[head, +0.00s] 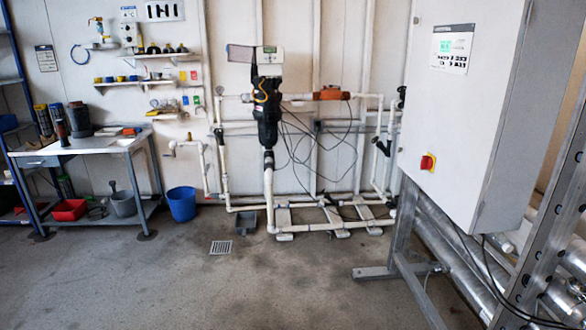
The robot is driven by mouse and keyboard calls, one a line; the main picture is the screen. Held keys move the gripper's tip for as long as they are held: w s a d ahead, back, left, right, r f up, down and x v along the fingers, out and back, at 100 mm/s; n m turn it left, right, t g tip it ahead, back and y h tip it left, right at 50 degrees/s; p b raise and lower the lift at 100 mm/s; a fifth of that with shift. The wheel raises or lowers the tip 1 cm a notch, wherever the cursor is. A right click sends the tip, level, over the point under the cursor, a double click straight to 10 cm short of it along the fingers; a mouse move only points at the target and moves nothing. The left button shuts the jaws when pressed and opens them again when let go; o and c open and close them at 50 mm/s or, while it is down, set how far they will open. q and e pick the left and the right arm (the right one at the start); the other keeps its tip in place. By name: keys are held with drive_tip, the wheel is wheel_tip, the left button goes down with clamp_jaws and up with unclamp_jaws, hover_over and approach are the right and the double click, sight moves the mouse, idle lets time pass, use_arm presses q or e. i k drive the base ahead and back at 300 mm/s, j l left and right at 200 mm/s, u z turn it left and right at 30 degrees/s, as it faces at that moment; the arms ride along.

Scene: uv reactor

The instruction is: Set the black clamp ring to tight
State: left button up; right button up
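A black upright reactor body (267,122) stands against the back wall in the middle of the head view, on white pipework. A pale box (268,56) is at its top. A dark band (266,72) lies just under the box. I cannot tell whether this band is the black clamp ring, and no tight or loose marking can be read at this distance. Neither of my grippers is in view.
A grey cabinet (455,130) with a red switch stands close on the right. A workbench (85,146) is at the left, with a blue bucket (182,204) beside it. Low white pipes and supports (335,226) front the reactor. The concrete floor (220,290) ahead is clear around a drain grate (221,247).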

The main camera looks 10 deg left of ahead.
sight(258, 115)
drive_tip(key=i+u, duration=0.35)
drive_tip(key=i, duration=1.6)
drive_tip(key=i+u, duration=0.2)
drive_tip(key=i, duration=0.45)
drive_tip(key=i+u, duration=0.2)
drive_tip(key=i, duration=0.45)
drive_tip(key=i+l+u, duration=0.2)
drive_tip(key=i, duration=0.45)
